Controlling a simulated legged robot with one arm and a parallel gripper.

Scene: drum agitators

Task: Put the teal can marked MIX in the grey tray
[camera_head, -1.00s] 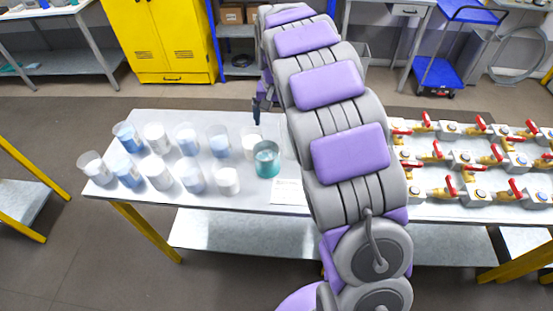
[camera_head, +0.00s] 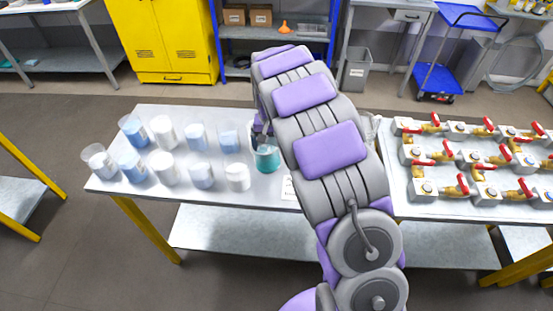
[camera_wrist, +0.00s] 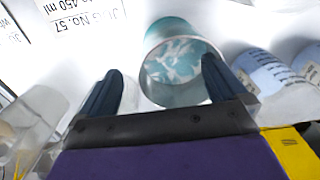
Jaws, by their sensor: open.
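The teal can (camera_head: 267,160) stands on the table at the right end of the group of cups, partly covered by my gripper and arm. In the wrist view the teal can (camera_wrist: 165,88) shows its round top with pale swirls; I cannot read a MIX mark. My gripper (camera_wrist: 161,72) is open and empty of any firm hold. Its left finger is apart from the can, and its right finger overlaps the can's right side; I cannot tell whether it touches. In the head view my gripper (camera_head: 262,135) is just above the can. I cannot make out a grey tray.
Several white and blue cups (camera_head: 162,132) stand in two rows left of the can. Valve assemblies with red handles (camera_head: 447,150) fill the table's right side. A printed card (camera_wrist: 90,20) lies beside the can. A clear vessel (camera_wrist: 25,130) is close at the gripper's left.

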